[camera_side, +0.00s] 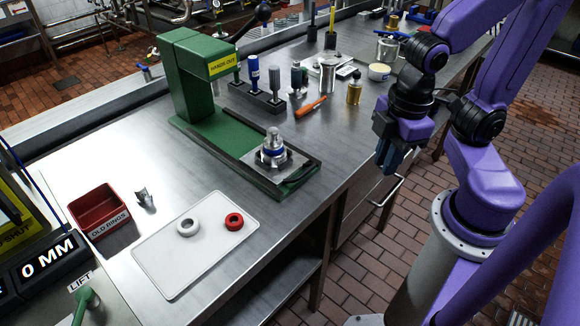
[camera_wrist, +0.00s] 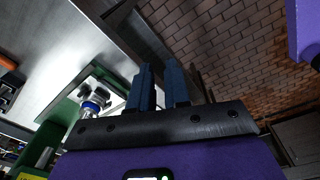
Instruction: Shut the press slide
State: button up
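The green press (camera_side: 185,75) stands on the steel bench with a yellow "HANDS OUT" label on its head. Its slide (camera_side: 292,168), a grey metal plate, sits at the front end of the green base, out from under the head. A metal valve part with a blue ring (camera_side: 273,148) stands upright on the slide. The slide (camera_wrist: 118,94) and valve part (camera_wrist: 93,106) also show in the wrist view, left of my fingers. My gripper (camera_side: 390,162) hangs right of the slide, past the bench edge, touching nothing. Its blue fingers (camera_wrist: 161,75) are a little apart and empty.
A white tray (camera_side: 165,270) holds a grey ring (camera_side: 188,227) and a red ring (camera_side: 234,221). A red "OLD RINGS" bin (camera_side: 98,210) stands left. Tool posts (camera_side: 275,85), an orange screwdriver (camera_side: 311,106) and a brass cylinder (camera_side: 354,90) stand or lie behind the slide.

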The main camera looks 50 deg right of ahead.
jog(key=w+n+t+y, duration=0.1)
jog(key=w, duration=0.4)
jog(key=w+a+f+n+t+y, duration=0.1)
jog(key=w+t, duration=0.1)
jog(key=w, duration=0.3)
jog(key=w+a+f+n+t+y, duration=0.1)
jog(key=w, duration=0.4)
jog(key=shift+w+f+t, duration=0.15)
jog(key=shift+f+t, duration=0.1)
jog(key=shift+t, duration=0.15)
grip_shut()
jog(key=shift+w+a+n+y, duration=0.3)
jog(key=shift+w+n+y, duration=0.3)
send_near(267, 174)
jog(key=shift+s+x, duration=0.2)
jog(key=shift+x, duration=2.55)
jog(key=shift+w+f, duration=0.1)
jog(key=shift+w, duration=0.05)
jog(key=w, duration=2)
jog(key=shift+w+a, duration=0.1)
jog(key=shift+w, duration=0.15)
